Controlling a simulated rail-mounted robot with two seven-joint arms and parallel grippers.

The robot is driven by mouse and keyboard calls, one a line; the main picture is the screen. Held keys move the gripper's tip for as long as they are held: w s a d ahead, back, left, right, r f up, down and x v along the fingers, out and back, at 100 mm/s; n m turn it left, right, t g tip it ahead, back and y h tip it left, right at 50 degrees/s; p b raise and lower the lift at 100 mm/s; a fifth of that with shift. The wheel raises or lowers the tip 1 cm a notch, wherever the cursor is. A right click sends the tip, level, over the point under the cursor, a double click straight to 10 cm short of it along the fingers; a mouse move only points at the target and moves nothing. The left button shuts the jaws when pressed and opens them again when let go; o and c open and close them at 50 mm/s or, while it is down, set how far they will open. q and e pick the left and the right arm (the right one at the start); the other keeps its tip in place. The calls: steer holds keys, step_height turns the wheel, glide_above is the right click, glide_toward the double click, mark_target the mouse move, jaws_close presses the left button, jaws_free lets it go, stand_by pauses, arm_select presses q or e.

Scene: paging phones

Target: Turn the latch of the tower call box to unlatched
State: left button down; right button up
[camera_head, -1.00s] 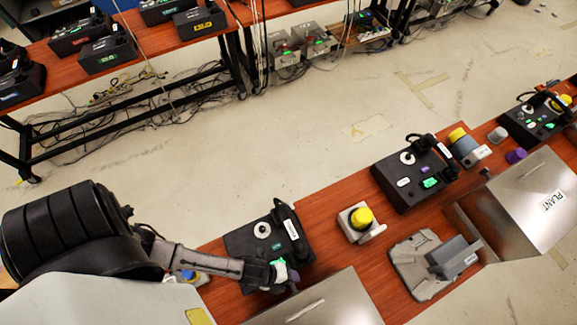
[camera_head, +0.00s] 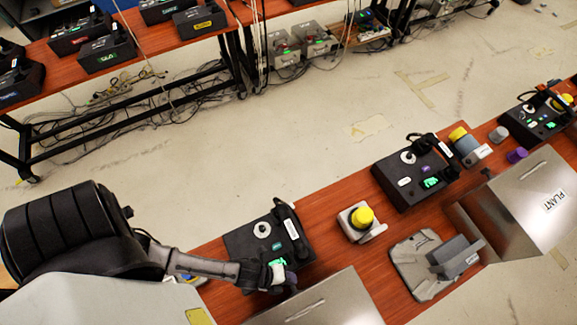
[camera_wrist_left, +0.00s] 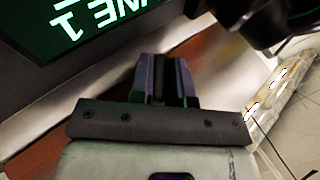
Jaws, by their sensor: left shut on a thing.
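My left gripper (camera_head: 286,279) is at the front edge of a black desk phone (camera_head: 241,245) with a white dial and a handset. In the left wrist view its jaws (camera_wrist_left: 163,80) are shut around a small purple and dark part (camera_wrist_left: 150,75) close beneath the green lit display (camera_wrist_left: 112,15), which reads LINE 1. I cannot tell whether that part is a latch; the gripper hides most of it. No label reading "tower" is legible. My right gripper is not in view.
A yellow-button unit (camera_head: 361,220) and a second black phone (camera_head: 411,175) stand to the right on the red-brown table (camera_head: 320,255). A metal box (camera_head: 318,302) is in front of my left gripper. A metal box marked PLANT (camera_head: 530,200) and a grey stand (camera_head: 416,274) lie further right.

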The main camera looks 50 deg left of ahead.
arm_select(q)
steer(key=shift+s+f+t+b, duration=0.1)
steer(key=shift+f+t+b, duration=0.25)
steer(key=shift+t+b, duration=0.45)
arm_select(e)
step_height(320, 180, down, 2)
arm_select(q)
steer(key=shift+h, duration=0.3)
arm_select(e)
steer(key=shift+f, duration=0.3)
arm_select(q)
steer(key=shift+r+m+t+b, duration=0.2)
steer(key=shift+m+t+b, duration=0.15)
steer(key=shift+t, duration=0.15)
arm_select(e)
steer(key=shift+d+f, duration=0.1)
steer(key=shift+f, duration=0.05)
arm_select(q)
steer(key=c, duration=1.1)
jaws_free()
